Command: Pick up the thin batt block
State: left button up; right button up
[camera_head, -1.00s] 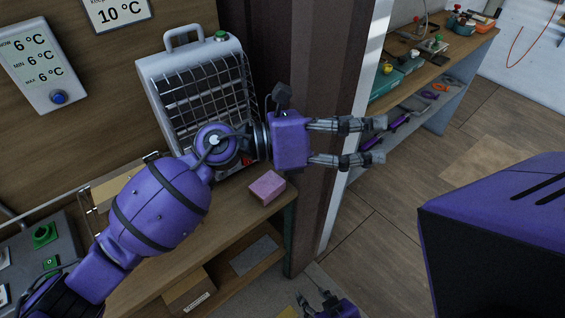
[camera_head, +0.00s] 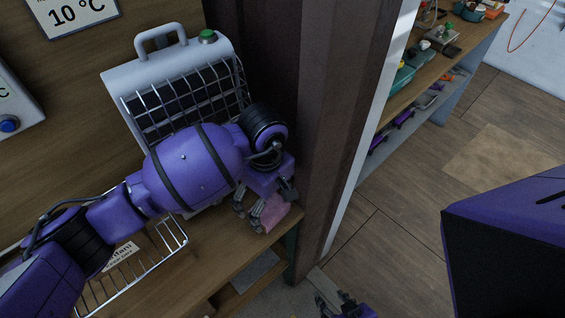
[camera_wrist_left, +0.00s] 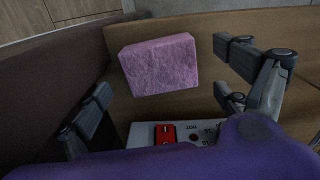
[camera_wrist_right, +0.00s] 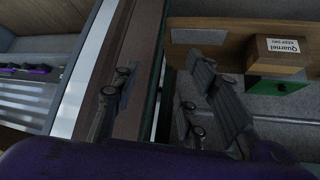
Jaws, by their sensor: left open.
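The thin batt block is a pink-purple rough block (camera_head: 280,215) on the wooden bench near its right front corner. In the left wrist view the block (camera_wrist_left: 160,65) lies between and ahead of the spread fingers, with bare bench around it. My left gripper (camera_head: 263,208) is open just above the block and partly covers it in the head view; no contact shows in the left wrist view (camera_wrist_left: 165,85). My right gripper (camera_head: 342,303) is low at the bottom edge of the head view. Its fingers stand apart and empty in the right wrist view (camera_wrist_right: 155,85).
A white heater-like case with a wire grille (camera_head: 150,84) stands behind my left arm. A wire rack (camera_head: 150,270) lies on the bench at left. A dark post (camera_head: 345,110) rises right of the bench. A carton (camera_wrist_right: 275,50) sits on the lower shelf.

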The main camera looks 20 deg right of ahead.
aim_at(269, 207)
pick_arm(q)
jog(key=shift+s+f, duration=0.2)
jog(key=shift+f, duration=1)
jog(key=shift+f+b, duration=0.5)
jog(key=shift+b, duration=0.05)
jog(key=shift+w, duration=0.15)
jog(key=shift+c, duration=0.3)
jog(key=c, duration=1)
jog(key=shift+r, duration=0.1)
jog(key=shift+c, duration=0.2)
